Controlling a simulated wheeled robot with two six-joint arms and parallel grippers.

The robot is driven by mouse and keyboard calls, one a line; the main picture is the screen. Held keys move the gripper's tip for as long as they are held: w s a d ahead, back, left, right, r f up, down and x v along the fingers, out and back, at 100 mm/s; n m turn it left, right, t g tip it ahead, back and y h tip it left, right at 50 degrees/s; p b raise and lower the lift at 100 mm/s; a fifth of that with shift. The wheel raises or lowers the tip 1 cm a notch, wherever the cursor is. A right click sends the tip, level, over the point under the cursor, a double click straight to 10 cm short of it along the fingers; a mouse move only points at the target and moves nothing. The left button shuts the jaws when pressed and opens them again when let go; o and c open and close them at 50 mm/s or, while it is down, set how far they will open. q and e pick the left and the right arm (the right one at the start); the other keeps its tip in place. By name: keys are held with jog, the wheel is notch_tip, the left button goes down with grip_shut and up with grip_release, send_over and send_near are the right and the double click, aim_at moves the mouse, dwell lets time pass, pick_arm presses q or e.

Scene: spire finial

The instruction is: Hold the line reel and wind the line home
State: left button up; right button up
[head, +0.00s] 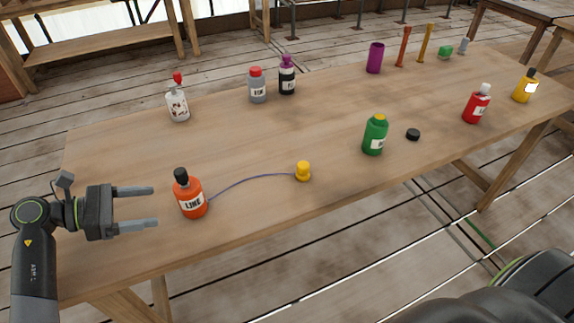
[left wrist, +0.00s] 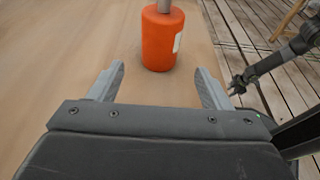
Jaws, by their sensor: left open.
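The orange line reel (head: 191,197), a bottle-like body with a black top and a label reading LINE, stands upright near the table's front left. A thin blue line (head: 245,180) runs from it to a small yellow piece (head: 303,172) on the table to its right. My left gripper (head: 156,207) is open and empty, just left of the reel, with its fingers pointing at it. In the left wrist view the reel (left wrist: 162,40) stands beyond the open fingertips, not touched. The right gripper does not show in the head view; an arm with a gripper (left wrist: 238,85) shows at the right in the left wrist view.
A white bottle (head: 178,102), a grey bottle (head: 257,86) and a black bottle (head: 287,76) stand behind. A red bottle (head: 476,105) stands far right. The table around the reel is clear.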

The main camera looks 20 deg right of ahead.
aim_at(186, 202)
pick_arm(q)
jog(key=shift+d, duration=0.4)
jog(key=p+x, duration=0.1)
jog(key=x, duration=0.3)
jog(key=shift+d+p, duration=0.3)
jog(key=shift+d+f+b, duration=0.7)
jog(key=shift+d+b, duration=0.35)
jog(key=shift+b, duration=0.05)
jog(key=shift+d+f+b, duration=0.15)
jog(key=shift+d+b, duration=0.25)
jog(key=shift+d, duration=0.5)
pick_arm(e)
jog(key=shift+w+a+f, duration=0.5)
jog(key=shift+w+a, duration=0.05)
jog(key=shift+a, duration=0.15)
pick_arm(q)
jog(key=c, duration=0.7)
